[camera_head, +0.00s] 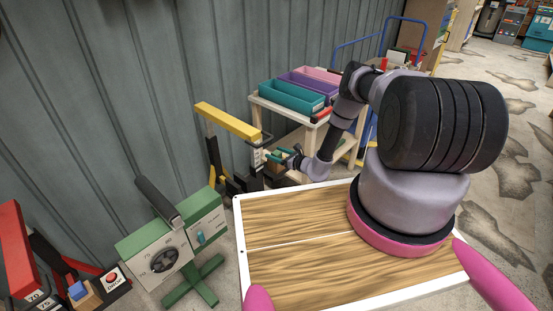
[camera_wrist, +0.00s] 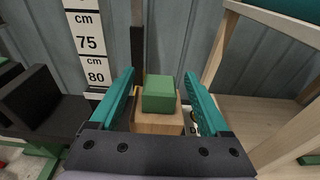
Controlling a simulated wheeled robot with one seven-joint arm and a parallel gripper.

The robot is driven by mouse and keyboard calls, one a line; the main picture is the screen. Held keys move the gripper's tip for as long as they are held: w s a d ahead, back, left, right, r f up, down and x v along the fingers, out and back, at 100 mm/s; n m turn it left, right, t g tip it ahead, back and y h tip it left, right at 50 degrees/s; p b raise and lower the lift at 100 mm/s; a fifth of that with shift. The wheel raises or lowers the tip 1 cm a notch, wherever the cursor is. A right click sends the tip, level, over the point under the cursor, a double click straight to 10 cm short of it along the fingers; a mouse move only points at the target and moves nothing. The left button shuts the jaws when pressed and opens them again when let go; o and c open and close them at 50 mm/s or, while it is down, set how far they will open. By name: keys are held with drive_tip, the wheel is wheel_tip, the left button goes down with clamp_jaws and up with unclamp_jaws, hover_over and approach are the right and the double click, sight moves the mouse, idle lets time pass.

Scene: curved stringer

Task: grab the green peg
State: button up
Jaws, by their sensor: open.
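The green peg (camera_wrist: 159,94) shows in the wrist view as a small green block on top of a wooden block (camera_wrist: 158,123). My gripper (camera_wrist: 160,88) is open, with one teal finger on each side of the peg in this view. Narrow gaps show between the peg and both fingers, so it does not look held. How deep the peg sits between the fingers is hard to tell. In the head view my gripper (camera_head: 281,156) is beside the yellow-topped stand, and the peg is too small to make out there.
A yellow-topped stand (camera_head: 228,121) is by the corrugated wall. A wooden cart (camera_head: 290,117) with teal (camera_head: 292,97) and purple (camera_head: 308,85) bins is close behind my arm. In the wrist view, a measuring scale (camera_wrist: 90,45) is at left and a wooden frame (camera_wrist: 270,115) at right.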

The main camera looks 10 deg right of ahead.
clamp_jaws()
drive_tip(key=shift+r, duration=0.1)
